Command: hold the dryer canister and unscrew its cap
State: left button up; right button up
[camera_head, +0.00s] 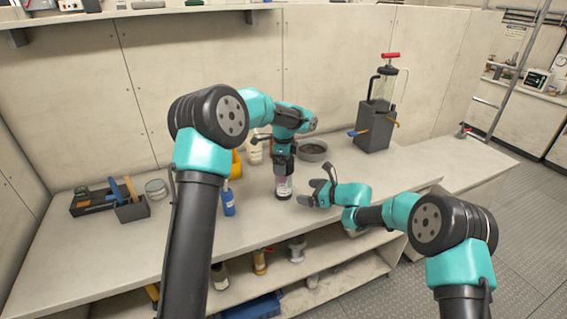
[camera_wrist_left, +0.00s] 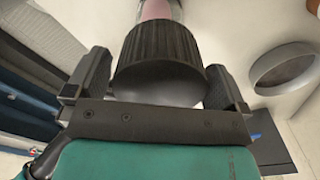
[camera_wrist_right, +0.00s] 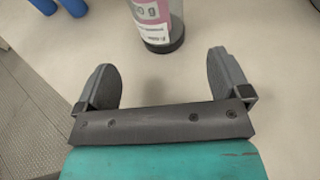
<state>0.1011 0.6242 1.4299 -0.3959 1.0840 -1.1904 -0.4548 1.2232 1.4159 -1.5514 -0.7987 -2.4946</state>
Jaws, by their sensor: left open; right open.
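The dryer canister (camera_head: 284,187), clear with a pink and white label, stands upright on the bench. Its black ribbed cap (camera_wrist_left: 160,45) shows large in the left wrist view, between the two open fingers of my left gripper (camera_head: 284,158), with a gap visible on at least the right side. In the head view the left gripper hides the cap from above. My right gripper (camera_head: 313,190) is open and empty, low over the bench just right of the canister. In the right wrist view the canister's lower body (camera_wrist_right: 157,18) stands ahead, beyond the fingertips.
A grey bowl (camera_head: 312,151) is behind the canister. A blue bottle (camera_head: 228,202) and a yellow bottle (camera_head: 236,165) stand left. A grey box (camera_head: 374,128) with a red-handled pump stands back right. A tool tray (camera_head: 90,202) is far left. The bench's front edge is close.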

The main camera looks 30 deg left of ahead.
aim_at(286, 189)
jog(key=shift+a, duration=0.15)
jog(key=shift+x, duration=4.85)
jog(key=shift+f, duration=0.1)
jog(key=c, duration=0.8)
jog(key=shift+c, duration=0.2)
pick_arm(q)
jog(key=shift+c, duration=0.4)
jog(key=c, duration=0.7)
jog(key=shift+c, duration=0.6)
pick_arm(e)
jog(key=o, duration=0.3)
jog(key=c, duration=0.8)
